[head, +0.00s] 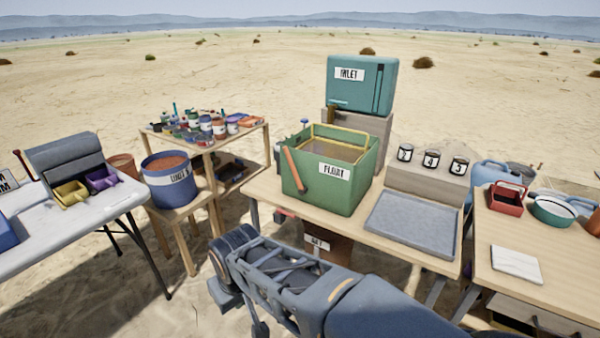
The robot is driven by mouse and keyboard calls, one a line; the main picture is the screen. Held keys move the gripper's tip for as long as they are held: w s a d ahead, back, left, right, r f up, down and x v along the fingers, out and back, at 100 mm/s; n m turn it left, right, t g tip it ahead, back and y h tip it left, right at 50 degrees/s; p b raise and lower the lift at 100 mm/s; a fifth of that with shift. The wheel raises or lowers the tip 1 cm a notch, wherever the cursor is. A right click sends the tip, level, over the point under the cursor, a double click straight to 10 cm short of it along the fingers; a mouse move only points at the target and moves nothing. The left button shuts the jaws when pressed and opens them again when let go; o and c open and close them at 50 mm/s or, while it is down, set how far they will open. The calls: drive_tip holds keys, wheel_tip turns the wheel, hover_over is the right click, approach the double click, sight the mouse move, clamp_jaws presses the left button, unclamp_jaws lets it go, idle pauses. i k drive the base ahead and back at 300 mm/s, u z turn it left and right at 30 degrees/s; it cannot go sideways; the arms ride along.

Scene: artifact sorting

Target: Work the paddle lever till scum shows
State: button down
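A green box labelled FLOAT (356,192) stands on the middle wooden table. An orange lever (294,168) lies tilted against its left front side, its top near the rim. A yellow frame (352,131) sits in the box's open top around a brownish inner area. The view is too small to tell whether scum is there. My arm reaches in from the lower right, in front of the table. My gripper (232,262) is at its left end, below and left of the box and apart from the lever. Its fingers do not show clearly.
A teal INLET box (361,86) stands behind the green box. A grey tray (411,224) and numbered jars (431,160) are to its right. A blue bucket (170,188) on a stool and a shelf of small pots (219,128) stand left. Open sand lies between the tables.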

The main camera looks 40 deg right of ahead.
sight(302, 189)
drive_tip(key=u, duration=0.15)
drive_tip(key=k, duration=0.4)
drive_tip(key=z, duration=0.95)
drive_tip(key=i, duration=0.85)
drive_tip(key=u, duration=0.6)
drive_tip(key=i, duration=0.7)
drive_tip(key=u, duration=0.75)
